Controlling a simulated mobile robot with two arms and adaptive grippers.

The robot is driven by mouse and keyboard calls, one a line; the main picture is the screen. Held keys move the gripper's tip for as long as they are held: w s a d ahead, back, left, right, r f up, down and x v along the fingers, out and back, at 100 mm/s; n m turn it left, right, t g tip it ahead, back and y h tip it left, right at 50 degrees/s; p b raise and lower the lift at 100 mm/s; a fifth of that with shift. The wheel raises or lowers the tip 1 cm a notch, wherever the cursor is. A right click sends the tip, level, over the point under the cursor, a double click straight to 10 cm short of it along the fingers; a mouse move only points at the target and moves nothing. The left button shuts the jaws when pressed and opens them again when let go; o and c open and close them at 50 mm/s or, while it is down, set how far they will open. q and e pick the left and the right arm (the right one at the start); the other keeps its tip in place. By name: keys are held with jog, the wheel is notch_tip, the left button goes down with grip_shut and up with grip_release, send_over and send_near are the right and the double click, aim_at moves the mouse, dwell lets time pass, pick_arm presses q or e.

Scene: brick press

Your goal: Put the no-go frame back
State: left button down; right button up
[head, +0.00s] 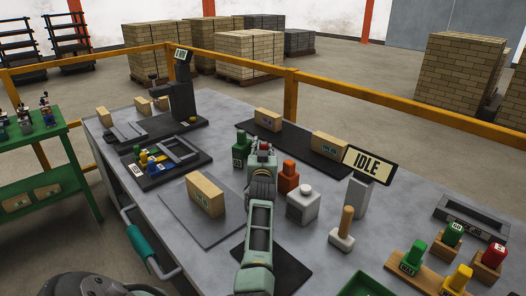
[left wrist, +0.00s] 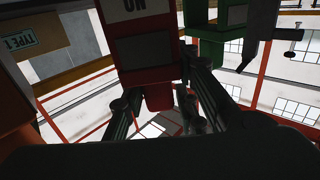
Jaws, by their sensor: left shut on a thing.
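My left gripper (head: 262,163) is shut on the red no-go frame (head: 263,147), which is mostly hidden behind the fingers in the head view. In the left wrist view the red no-go frame (left wrist: 145,50) is large and close, with "NO" lettering upside down, between my left fingers (left wrist: 165,100). The green frame (head: 241,158) stands just left of it on the table. It also shows beside the red one in the left wrist view (left wrist: 215,30). I cannot tell whether the red frame touches the table. My right gripper is not in view.
The IDLE sign (head: 367,166) and a mallet (head: 344,230) are further right.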

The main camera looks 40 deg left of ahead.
pick_arm(q)
jog(key=shift+f, duration=0.1)
jog(key=shift+f+b, duration=0.15)
jog(key=shift+b, duration=0.15)
jog(key=c, duration=1.4)
grip_release()
